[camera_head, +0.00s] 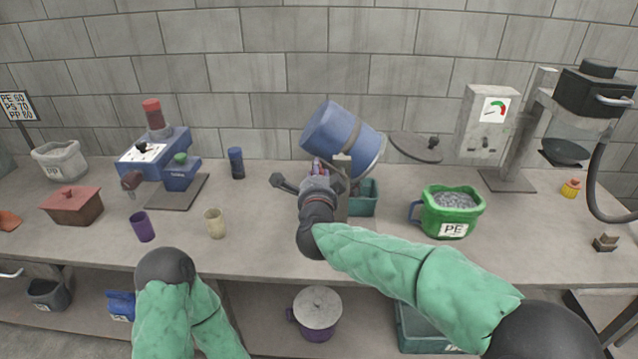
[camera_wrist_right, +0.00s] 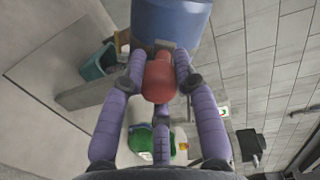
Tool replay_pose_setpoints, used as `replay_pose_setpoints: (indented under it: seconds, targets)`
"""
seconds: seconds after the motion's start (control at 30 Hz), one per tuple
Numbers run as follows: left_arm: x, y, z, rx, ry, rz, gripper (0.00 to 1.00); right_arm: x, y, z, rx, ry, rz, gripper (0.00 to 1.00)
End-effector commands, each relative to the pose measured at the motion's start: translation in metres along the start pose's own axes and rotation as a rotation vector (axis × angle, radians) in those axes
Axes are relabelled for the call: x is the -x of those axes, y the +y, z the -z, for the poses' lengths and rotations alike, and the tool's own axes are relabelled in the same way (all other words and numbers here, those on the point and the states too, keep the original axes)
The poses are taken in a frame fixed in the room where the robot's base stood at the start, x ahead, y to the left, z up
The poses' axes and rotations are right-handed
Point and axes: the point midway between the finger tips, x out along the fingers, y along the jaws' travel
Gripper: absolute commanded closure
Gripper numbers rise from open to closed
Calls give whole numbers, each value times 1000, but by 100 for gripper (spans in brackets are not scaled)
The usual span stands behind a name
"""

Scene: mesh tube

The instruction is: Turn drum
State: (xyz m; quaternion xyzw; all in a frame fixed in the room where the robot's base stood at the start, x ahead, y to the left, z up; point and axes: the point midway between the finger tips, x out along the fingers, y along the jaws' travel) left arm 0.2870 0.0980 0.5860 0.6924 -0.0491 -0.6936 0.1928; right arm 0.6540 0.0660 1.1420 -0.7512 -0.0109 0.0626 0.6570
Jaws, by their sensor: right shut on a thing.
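The blue drum (camera_head: 340,132) sits tilted on its stand (camera_head: 343,172) at the back middle of the bench, its grey rim facing lower right. My right gripper (camera_head: 318,172) is in front of the drum's lower left side. In the right wrist view, the fingers of my right gripper (camera_wrist_right: 160,80) are closed around a red knob (camera_wrist_right: 160,76) just below the blue drum (camera_wrist_right: 172,22). In the head view the gripper hides the knob and part of the stand. My left arm (camera_head: 165,268) comes in at the bottom left; its gripper's fingers cannot be made out.
A teal bin (camera_head: 366,198) stands beside the stand. A green bucket of grey pellets (camera_head: 450,212) marked PE is to the right. A round grey lid (camera_head: 416,148) is behind. Cups (camera_head: 215,223) stand to the left. The bench front between cups and bucket is mostly clear.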

Motion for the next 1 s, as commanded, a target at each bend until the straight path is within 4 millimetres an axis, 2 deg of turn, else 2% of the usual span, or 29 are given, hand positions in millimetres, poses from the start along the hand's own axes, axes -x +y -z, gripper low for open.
replay_pose_setpoints:
  seconds: [0.3, 0.8, 0.83, 0.9, 1.0]
  targets:
    - [-8, -3, 0, 0, 0, 0, 50, 1, -12, 3, -107, -6, 18, 100]
    - [-9, -3, 0, 0, 0, 0, 50, 1, -15, 5, -125, -5, 22, 100]
    - [-9, -3, 0, 0, 0, 0, 50, 1, -15, 5, -125, -5, 22, 65]
    - [-9, -3, 0, 0, 0, 0, 50, 1, -15, 5, -124, -4, 21, 46]
    - [-9, -3, 0, 0, 0, 0, 50, 1, -12, 4, -124, -5, 18, 46]
